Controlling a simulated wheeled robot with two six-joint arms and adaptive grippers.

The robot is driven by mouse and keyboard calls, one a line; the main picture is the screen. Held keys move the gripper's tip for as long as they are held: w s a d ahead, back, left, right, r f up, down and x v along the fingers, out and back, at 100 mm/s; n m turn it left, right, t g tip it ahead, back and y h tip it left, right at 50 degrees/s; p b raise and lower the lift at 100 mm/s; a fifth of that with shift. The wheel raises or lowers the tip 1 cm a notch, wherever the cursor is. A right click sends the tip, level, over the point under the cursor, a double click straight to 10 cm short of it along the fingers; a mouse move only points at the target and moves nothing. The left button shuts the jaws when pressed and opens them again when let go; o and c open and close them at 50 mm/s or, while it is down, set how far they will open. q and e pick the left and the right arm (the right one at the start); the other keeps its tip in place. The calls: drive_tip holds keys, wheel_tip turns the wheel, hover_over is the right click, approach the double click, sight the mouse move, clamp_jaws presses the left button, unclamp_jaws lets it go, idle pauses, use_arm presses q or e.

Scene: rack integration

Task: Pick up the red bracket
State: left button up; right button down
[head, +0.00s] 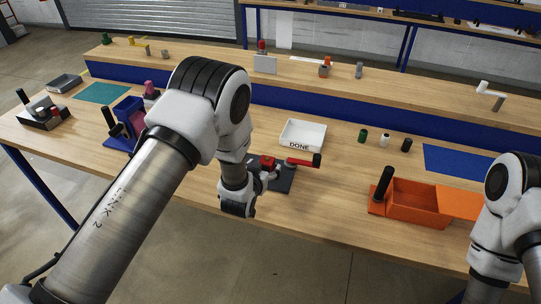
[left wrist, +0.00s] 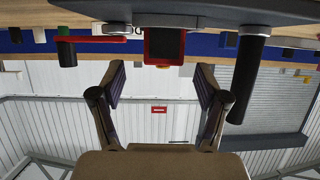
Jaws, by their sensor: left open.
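A small red block-like part (head: 268,162), which looks like the red bracket, sits on a dark plate (head: 285,184) near the front edge of the table. In the left wrist view a red square piece with a dark face (left wrist: 164,46) shows ahead of the fingertips, roughly midway between them. My left gripper (head: 266,178) is close in front of it, and my wrist hides part of the plate. In the left wrist view its two fingers (left wrist: 160,82) are spread with nothing between them. My right arm shows at the right edge, its gripper out of view.
A red bar with a dark end (head: 303,161) sticks out right from the plate. A white DONE tray (head: 303,134) stands behind. An orange box (head: 415,207) with a black handle is right. A blue fixture (head: 125,117) stands left. Bare table lies between plate and orange box.

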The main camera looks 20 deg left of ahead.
sight(266, 161)
use_arm(q)
drive_tip(key=shift+w+a+r+p, duration=0.1)
drive_tip(key=shift+w+r+p, duration=0.1)
drive_tip(key=shift+r+p, duration=0.3)
drive_tip(key=shift+p+x, duration=0.55)
drive_tip(key=shift+x, duration=0.35)
drive_tip(key=x, duration=0.3)
drive_tip(key=shift+a+f, duration=0.1)
drive_tip(key=shift+f, duration=0.3)
drive_tip(key=shift+s+r, duration=0.2)
drive_tip(key=c, duration=1.3)
drive_tip(key=shift+o, duration=0.2)
use_arm(e)
drive_tip(key=shift+s+r, duration=0.25)
drive_tip(key=shift+r, duration=0.35)
drive_tip(key=shift+s+r, duration=0.2)
drive_tip(key=shift+r, duration=0.4)
